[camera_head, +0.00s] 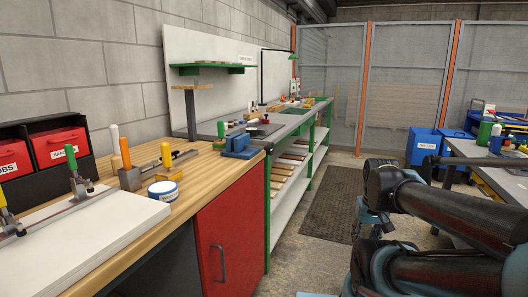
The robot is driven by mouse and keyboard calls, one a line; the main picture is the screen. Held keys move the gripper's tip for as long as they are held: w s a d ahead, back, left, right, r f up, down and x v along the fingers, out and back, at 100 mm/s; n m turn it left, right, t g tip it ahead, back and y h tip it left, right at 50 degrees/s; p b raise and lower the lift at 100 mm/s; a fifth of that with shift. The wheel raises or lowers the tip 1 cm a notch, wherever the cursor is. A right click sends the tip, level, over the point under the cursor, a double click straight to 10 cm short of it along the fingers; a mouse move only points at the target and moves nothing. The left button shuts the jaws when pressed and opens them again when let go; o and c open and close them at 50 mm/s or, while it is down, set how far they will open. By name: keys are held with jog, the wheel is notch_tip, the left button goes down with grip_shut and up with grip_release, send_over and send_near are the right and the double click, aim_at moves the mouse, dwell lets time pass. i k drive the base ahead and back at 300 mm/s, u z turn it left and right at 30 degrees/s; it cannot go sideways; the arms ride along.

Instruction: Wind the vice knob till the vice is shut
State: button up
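A small blue vice (240,146) sits on the wooden workbench (205,168), close to its far right corner. A small dark part sticks out at its right side, and I cannot tell for sure that it is the knob. The vice is too small in view to tell how wide its jaws stand apart. My dark arm links fill the lower right, well to the right of the vice. My gripper is not in view.
A red cabinet door (232,229) is under the bench. A white board (80,236), a round tin (163,191) and coloured-handled tools stand nearer. A green-framed shelf bench (268,220) stands beyond. A dark floor mat (335,198) lies in the aisle. Blue bins (421,147) stand behind.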

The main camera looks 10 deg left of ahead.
aim_at(270, 148)
jog(key=k, duration=1.35)
jog(key=z, duration=0.3)
jog(key=i, duration=1)
